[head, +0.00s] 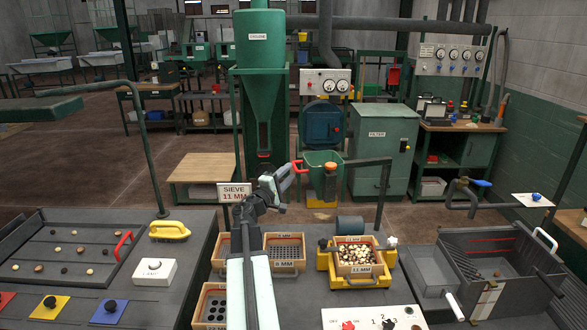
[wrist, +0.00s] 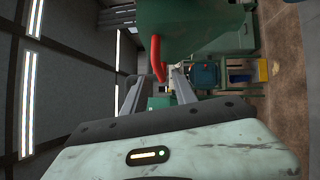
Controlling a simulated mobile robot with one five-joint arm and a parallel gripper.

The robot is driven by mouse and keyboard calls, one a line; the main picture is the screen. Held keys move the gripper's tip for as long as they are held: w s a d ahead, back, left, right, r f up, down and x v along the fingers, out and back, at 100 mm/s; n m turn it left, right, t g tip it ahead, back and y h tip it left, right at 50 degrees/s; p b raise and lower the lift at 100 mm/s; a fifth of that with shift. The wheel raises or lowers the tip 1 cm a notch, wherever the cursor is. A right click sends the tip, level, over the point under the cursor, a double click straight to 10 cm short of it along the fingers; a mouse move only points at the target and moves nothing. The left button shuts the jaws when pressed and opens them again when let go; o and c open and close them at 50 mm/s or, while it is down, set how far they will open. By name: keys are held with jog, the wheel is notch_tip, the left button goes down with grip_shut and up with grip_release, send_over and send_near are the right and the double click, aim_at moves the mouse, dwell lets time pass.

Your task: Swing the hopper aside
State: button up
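The green hopper (head: 323,172) hangs on a dark swing arm (head: 366,162) from a post at its right, with a yellow-orange part below it. Its red handle (head: 299,166) sticks out on the left side. In the wrist view the hopper (wrist: 205,30) fills the top and the red handle (wrist: 157,60) curves down from it. My gripper (head: 293,174) is at the handle, on the hopper's left. In the wrist view my gripper (wrist: 159,74) has its fingers apart with the handle's end between or just beyond the tips. I cannot tell whether they touch.
A yellow sieve base (head: 355,283) with a tray of pale pieces stands in front of the hopper. The green cyclone (head: 262,90) rises behind my gripper. A grey bin (head: 490,265) is at right, a sorting tray (head: 75,255) at left.

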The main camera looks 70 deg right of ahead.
aim_at(295, 167)
jog(key=x, duration=0.5)
grip_shut()
dwell(1.3)
